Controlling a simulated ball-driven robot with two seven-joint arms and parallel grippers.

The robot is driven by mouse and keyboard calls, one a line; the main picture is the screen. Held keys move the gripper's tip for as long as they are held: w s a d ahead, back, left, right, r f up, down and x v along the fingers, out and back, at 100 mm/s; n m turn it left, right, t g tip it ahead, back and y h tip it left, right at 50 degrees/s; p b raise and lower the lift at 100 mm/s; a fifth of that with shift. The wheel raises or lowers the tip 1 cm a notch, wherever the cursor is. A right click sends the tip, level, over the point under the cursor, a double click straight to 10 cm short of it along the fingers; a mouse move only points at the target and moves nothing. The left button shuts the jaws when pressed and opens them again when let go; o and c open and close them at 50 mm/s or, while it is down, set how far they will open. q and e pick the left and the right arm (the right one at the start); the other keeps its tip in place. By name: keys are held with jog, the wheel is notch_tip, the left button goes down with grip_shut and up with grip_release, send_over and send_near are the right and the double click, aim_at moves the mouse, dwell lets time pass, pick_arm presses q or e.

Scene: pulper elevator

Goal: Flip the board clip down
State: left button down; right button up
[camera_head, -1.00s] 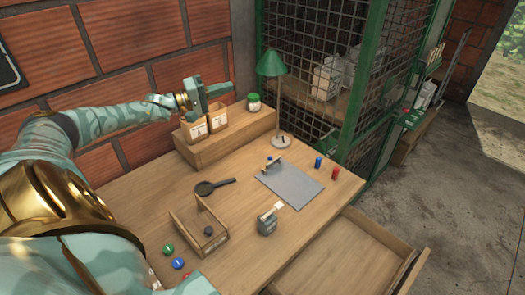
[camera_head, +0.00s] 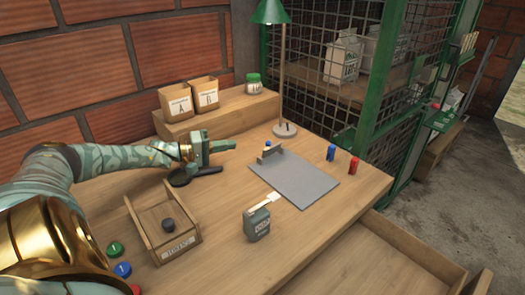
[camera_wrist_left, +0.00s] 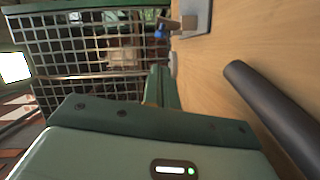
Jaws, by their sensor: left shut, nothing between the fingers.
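The grey board (camera_head: 300,182) lies flat on the table, right of my left gripper. Its clip (camera_head: 270,154) is at the board's far left end and stands up from it, with a small blue spot at its top. In the left wrist view the clip (camera_wrist_left: 184,22) shows small at the top, near the edge of the board (camera_wrist_left: 201,14). My left gripper (camera_head: 232,145) is shut and empty above the table, left of the clip and apart from it. Its fingers (camera_wrist_left: 160,86) point toward the clip in the wrist view. My right gripper is not in view.
A wooden tray (camera_head: 140,222), a grey-green box (camera_head: 257,224), a lamp base (camera_head: 285,130) and blue (camera_head: 331,152) and red (camera_head: 353,165) cylinders stand around. A drawer (camera_head: 400,245) is open in front.

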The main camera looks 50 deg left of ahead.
aim_at(270, 148)
pick_arm(q)
jog(key=shift+r, duration=0.15)
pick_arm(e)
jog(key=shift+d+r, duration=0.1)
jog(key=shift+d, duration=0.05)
pick_arm(q)
jog(key=shift+w+d+f+b, duration=0.2)
jog(key=shift+w+b, duration=0.1)
jog(key=shift+w, duration=0.15)
jog(key=b+x, duration=0.2)
jog(key=x, duration=0.2)
jog(key=shift+w+d+f+b, duration=0.1)
jog(key=shift+w+f+b, duration=0.1)
jog(key=shift+b, duration=0.2)
jog(key=b+x, duration=0.1)
jog(key=x, duration=0.2)
jog(key=shift+w+d+r+b, duration=0.1)
jog(key=shift+w+d+b, duration=0.05)
jog(key=shift+w+b, duration=0.25)
jog(key=shift+w+d+r, duration=0.15)
jog(key=shift+w, duration=0.2)
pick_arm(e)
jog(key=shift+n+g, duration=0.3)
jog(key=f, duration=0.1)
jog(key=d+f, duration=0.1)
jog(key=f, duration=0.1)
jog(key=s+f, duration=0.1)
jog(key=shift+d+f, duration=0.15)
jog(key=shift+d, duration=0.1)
